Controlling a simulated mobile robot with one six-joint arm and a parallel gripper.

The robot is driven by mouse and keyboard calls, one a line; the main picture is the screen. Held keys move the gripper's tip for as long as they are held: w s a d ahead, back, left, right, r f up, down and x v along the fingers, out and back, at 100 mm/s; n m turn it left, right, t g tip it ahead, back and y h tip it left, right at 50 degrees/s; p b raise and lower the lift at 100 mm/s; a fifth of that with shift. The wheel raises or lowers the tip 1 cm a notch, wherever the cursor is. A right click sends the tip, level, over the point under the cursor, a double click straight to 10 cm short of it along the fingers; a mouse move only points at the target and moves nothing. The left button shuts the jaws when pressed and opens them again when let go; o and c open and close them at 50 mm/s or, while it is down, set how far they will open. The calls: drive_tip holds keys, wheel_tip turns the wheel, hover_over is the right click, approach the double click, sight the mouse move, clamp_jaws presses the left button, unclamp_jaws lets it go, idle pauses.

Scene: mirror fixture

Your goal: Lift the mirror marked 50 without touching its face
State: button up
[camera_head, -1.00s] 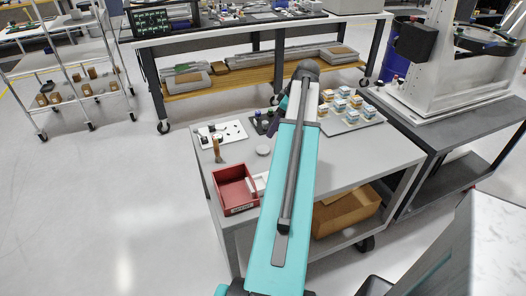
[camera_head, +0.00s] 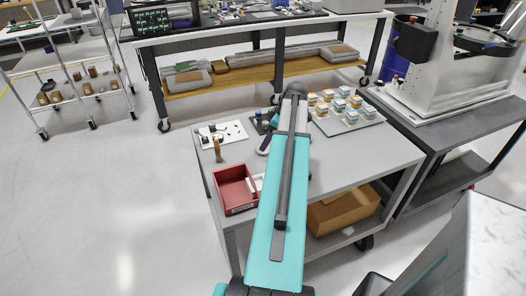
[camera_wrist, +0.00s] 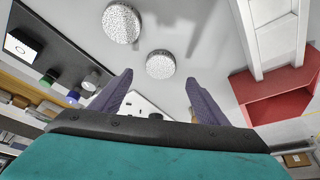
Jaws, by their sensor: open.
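My gripper (camera_wrist: 158,92) is open and empty in the wrist view, with its two dark purple fingers apart. Two round, pale, speckled discs lie on the grey bench top beyond it: one disc (camera_wrist: 160,64) just past the gap between the fingertips, the other disc (camera_wrist: 121,23) farther up. No number 50 is readable, so I cannot tell which thing is the marked mirror. In the head view one purple finger (camera_head: 264,145) shows beside my arm, which hides the rest of the gripper and the discs.
A red bin (camera_head: 236,204) stands at the bench's front left and shows at the right in the wrist view. A white plate (camera_head: 235,127) with small parts and a brown upright item (camera_head: 217,149) are behind it. A grey tray (camera_head: 372,121) of small boxes stands right.

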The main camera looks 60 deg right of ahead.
drive_tip(key=shift+f, duration=0.1)
drive_tip(key=shift+p+x, duration=1)
drive_tip(key=shift+x, duration=1.5)
drive_tip(key=shift+s, duration=0.15)
drive_tip(key=c, duration=1.2)
drive_tip(key=shift+r+b, duration=0.65)
drive_tip(key=shift+r, duration=0.6)
drive_tip(key=s+d+b, duration=0.1)
drive_tip(key=s, duration=0.4)
drive_tip(key=s+d+r+b, duration=0.1)
drive_tip(key=s, duration=0.4)
drive_tip(key=s+d+r+b, duration=0.1)
drive_tip(key=s+b, duration=0.1)
drive_tip(key=s, duration=0.3)
drive_tip(key=shift+s+d+r, duration=0.2)
drive_tip(key=shift+s+d, duration=0.1)
